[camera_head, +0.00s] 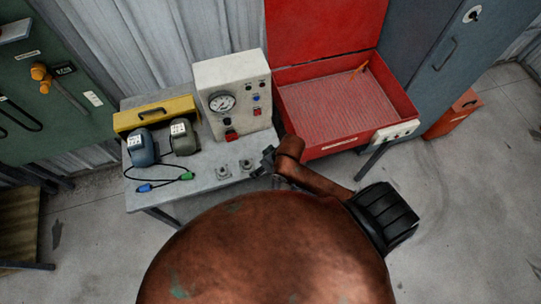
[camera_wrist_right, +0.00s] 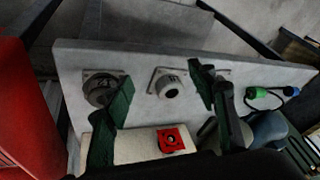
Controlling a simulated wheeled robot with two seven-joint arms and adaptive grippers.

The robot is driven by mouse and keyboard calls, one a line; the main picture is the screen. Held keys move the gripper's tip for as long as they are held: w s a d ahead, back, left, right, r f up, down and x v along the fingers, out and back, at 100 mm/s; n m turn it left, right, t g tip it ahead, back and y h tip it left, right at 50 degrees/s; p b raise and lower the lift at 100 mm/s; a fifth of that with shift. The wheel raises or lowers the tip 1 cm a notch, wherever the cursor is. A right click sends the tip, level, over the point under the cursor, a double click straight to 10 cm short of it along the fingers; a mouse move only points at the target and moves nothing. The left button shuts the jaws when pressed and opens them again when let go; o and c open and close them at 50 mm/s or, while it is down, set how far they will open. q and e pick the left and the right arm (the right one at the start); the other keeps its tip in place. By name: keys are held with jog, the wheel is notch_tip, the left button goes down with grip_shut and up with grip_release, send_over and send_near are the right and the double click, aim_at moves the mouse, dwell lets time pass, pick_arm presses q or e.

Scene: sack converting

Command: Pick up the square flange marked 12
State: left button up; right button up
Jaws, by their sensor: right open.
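Grey flanges stand in a row on the grey bench. In the wrist view one (camera_wrist_right: 167,84) sits in the middle, with a round collar on a square base and a dark mark too small to read. Another flange (camera_wrist_right: 98,90) is at left, partly behind a finger. A third (camera_wrist_right: 222,73) is mostly hidden behind the other finger. In the head view two flanges show, one (camera_head: 247,166) nearer the gripper and one (camera_head: 222,172) further left. I cannot tell which is marked 12. My right gripper (camera_head: 267,161) is open over the bench's right end, its fingers (camera_wrist_right: 160,78) either side of the middle flange. My left gripper is out of view.
A white gauge box (camera_head: 232,88) stands behind the flanges, with a red part (camera_wrist_right: 171,139) on it. A yellow case (camera_head: 157,112), two small devices and a cable (camera_head: 165,183) occupy the bench's left. An open red basin (camera_head: 345,105) is close at right.

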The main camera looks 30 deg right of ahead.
jog(key=w+a, duration=0.1)
jog(key=w+a+r+g, duration=0.1)
jog(key=shift+w+r+n, duration=0.3)
jog(key=shift+w+d+r+g+h, duration=0.3)
jog(key=shift+w+d+g, duration=0.1)
jog(key=shift+d+g, duration=0.1)
jog(key=d+r+m, duration=0.1)
jog(key=d, duration=0.1)
jog(key=w+d+g+h, duration=0.1)
jog(key=d, duration=0.2)
jog(key=d+r+m+h, duration=0.1)
jog(key=d, duration=0.1)
jog(key=shift+w+d+r+m+g, duration=0.2)
jog(key=shift+d+r+m+g, duration=0.1)
jog(key=shift+d+g, duration=0.1)
jog(key=shift+d+f, duration=0.15)
jog(key=shift+f, duration=0.1)
jog(key=shift+w+f, duration=0.15)
jog(key=shift+f, duration=3.45)
jog(key=shift+c, duration=0.4)
grip_shut()
